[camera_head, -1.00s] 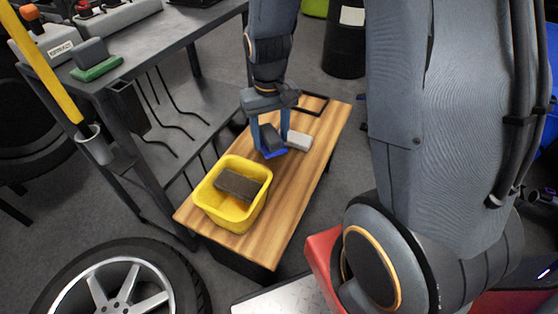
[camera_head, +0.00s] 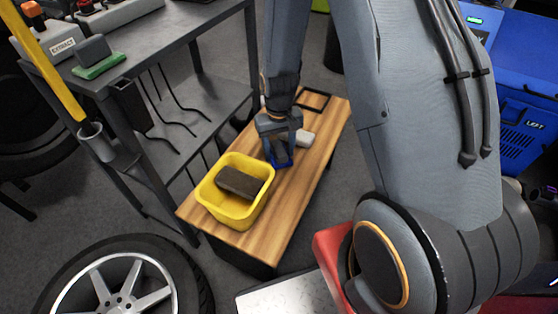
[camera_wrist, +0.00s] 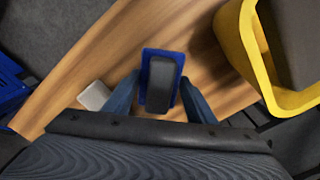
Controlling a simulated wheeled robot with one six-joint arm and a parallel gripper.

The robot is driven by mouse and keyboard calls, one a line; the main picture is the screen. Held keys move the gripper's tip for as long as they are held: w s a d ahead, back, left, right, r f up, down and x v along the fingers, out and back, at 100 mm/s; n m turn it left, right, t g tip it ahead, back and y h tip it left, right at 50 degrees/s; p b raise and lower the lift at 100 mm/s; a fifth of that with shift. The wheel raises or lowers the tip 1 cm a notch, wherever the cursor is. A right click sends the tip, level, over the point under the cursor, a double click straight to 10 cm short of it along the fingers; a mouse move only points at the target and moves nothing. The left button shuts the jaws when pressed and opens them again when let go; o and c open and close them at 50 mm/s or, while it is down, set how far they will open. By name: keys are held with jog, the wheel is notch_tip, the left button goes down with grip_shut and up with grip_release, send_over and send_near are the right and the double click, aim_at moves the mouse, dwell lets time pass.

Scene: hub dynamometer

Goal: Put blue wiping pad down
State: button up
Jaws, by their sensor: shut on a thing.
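My gripper (camera_head: 279,150) is low over the wooden bench, shut on the blue wiping pad. In the wrist view the pad (camera_wrist: 147,55) is a blue rectangle under a dark grey grip (camera_wrist: 163,82), between my two fingers (camera_wrist: 160,100). In the head view the blue of the pad (camera_head: 284,164) shows at the fingertips, partly hidden by them. I cannot tell whether the pad touches the wood.
A yellow tub (camera_head: 236,217) holding a dark block (camera_head: 240,182) stands to the left on the bench. A pale block (camera_head: 306,139) lies just behind the gripper to the right. A black square outline (camera_head: 318,92) is at the far end. A grey metal table (camera_head: 160,40) stands left.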

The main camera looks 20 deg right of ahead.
aim_at(279, 149)
jog(key=shift+f+b, duration=0.35)
jog(key=shift+f, duration=1.8)
jog(key=shift+f, duration=0.1)
jog(key=o, duration=1.2)
notch_tip(279, 149, up, 12)
jog(key=shift+r+p, duration=0.15)
jog(key=shift+p, duration=0.95)
jog(key=s+a+r+n, duration=0.1)
jog(key=s+a+r, duration=0.2)
jog(key=s+r, duration=0.4)
jog(key=s+a+r, duration=0.2)
jog(key=s+r, duration=0.5)
jog(key=s+a+r+n, duration=0.1)
jog(key=s+a+r, duration=0.2)
jog(key=s+r, duration=0.3)
jog(key=shift+s+a+r+n+y, duration=0.15)
jog(key=shift+s+a+r, duration=0.05)
jog(key=shift+r, duration=0.25)
jog(key=shift+s+a+r+n+y, duration=0.15)
jog(key=shift+s+r, duration=0.05)
jog(key=shift+r, duration=0.25)
